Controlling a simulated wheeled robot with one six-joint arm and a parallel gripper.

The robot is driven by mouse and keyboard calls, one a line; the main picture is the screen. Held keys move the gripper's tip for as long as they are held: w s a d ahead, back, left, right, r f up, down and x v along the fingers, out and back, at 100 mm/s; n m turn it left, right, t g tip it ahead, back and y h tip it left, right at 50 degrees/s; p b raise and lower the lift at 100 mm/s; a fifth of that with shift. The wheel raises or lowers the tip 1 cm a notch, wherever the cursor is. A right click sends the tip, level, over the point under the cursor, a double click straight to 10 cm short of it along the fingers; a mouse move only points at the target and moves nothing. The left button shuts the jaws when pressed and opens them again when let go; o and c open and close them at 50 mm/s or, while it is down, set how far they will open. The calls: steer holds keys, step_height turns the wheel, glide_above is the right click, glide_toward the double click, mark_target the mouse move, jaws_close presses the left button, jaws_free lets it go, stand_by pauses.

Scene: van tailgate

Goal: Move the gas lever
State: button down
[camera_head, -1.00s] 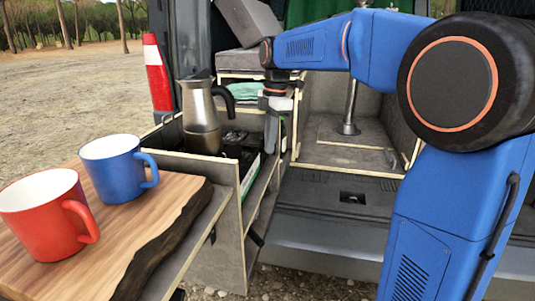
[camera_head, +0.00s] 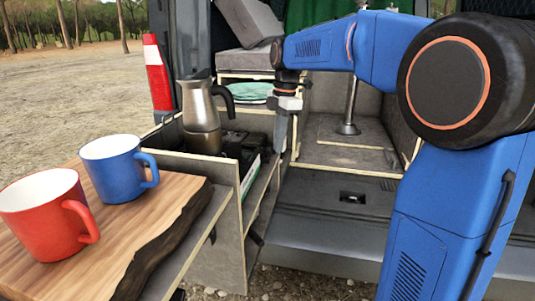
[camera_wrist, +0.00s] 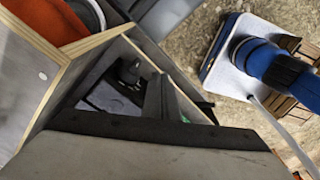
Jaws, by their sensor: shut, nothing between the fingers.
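The gas lever cannot be made out in either view. A dark stove (camera_head: 236,140) sits in the open grey box below the moka pot (camera_head: 201,118), with only part of its top showing. My gripper (camera_head: 280,150) points down just right of the stove, near the box's right edge. Its fingers are close together and hold nothing. Whether they touch anything is not clear.
A wooden board (camera_head: 150,222) at the front left carries a red mug (camera_head: 42,215) and a blue mug (camera_head: 112,170). A red and white cone (camera_head: 157,75) stands behind. The van floor (camera_head: 335,205) right of the box is clear.

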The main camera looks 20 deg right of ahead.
step_height(320, 180, up, 17)
steer(key=d, duration=0.1)
steer(key=shift+d+r, duration=0.15)
steer(key=shift+d, duration=0.2)
stand_by(0.4)
